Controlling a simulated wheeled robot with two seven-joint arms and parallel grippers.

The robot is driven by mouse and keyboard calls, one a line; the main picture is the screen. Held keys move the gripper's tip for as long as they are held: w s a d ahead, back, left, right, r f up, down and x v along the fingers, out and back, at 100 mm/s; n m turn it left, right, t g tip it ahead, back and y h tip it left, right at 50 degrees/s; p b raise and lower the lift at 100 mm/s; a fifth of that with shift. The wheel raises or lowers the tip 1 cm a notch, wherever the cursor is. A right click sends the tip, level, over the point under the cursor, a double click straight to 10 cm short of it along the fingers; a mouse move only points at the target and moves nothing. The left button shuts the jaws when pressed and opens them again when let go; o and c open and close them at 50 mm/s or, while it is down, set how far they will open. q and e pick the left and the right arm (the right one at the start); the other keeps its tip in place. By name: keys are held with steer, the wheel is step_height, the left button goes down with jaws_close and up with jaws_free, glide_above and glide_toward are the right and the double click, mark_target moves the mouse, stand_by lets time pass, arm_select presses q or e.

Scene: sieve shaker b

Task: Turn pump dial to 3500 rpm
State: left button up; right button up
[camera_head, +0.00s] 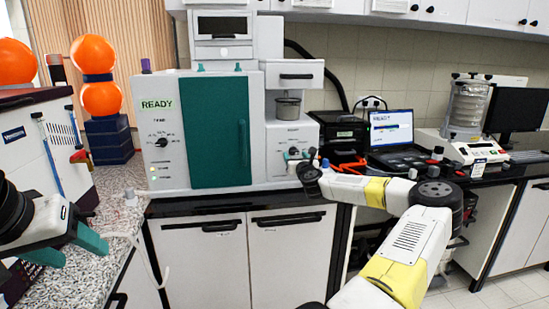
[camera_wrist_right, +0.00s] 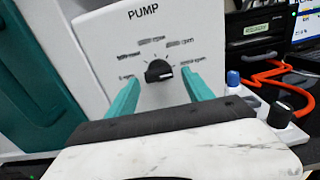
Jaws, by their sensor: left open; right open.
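The pump dial (camera_wrist_right: 158,71) is a black knob on a white panel under the word PUMP, with printed marks around it too blurred to read. It is small in the head view (camera_head: 293,153), on the lower right of the white and teal machine. My right gripper (camera_wrist_right: 160,92) is open, its two teal fingers on either side of and just below the dial in the wrist view. I cannot tell whether they touch it. My left gripper (camera_head: 68,248) is open and empty at the lower left of the head view.
Another dial (camera_head: 162,142) sits on the machine's left panel. A speckled counter (camera_head: 120,215) and orange spheres (camera_head: 92,53) are at the left.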

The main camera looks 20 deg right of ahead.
steer(key=v, duration=0.7)
steer(key=shift+s, duration=0.35)
steer(key=w+a+f+n+g+y, duration=0.15)
steer(key=a+n+y, duration=0.35)
steer(key=a, duration=0.5)
steer(key=a+f+n+g+y, duration=0.2)
steer(key=a+n+y, duration=0.1)
steer(key=a+n, duration=0.65)
steer(key=s+a+f+n+g, duration=0.35)
steer(key=s+a+n, duration=0.3)
steer(key=a, duration=0.45)
steer(key=s+r+n+g, duration=0.1)
steer(key=s+r+n, duration=0.4)
steer(key=s, duration=0.5)
steer(key=s+a+r+n+g+h, duration=0.1)
steer(key=s+r+n, duration=0.5)
steer(key=s, duration=0.5)
steer(key=s+r+n+g, duration=0.2)
steer(key=s+r+n, duration=0.3)
steer(key=s, duration=0.6)
steer(key=shift+s+a+r+n, duration=0.2)
steer(key=shift+s+r+n, duration=0.05)
steer(key=shift+n, duration=0.95)
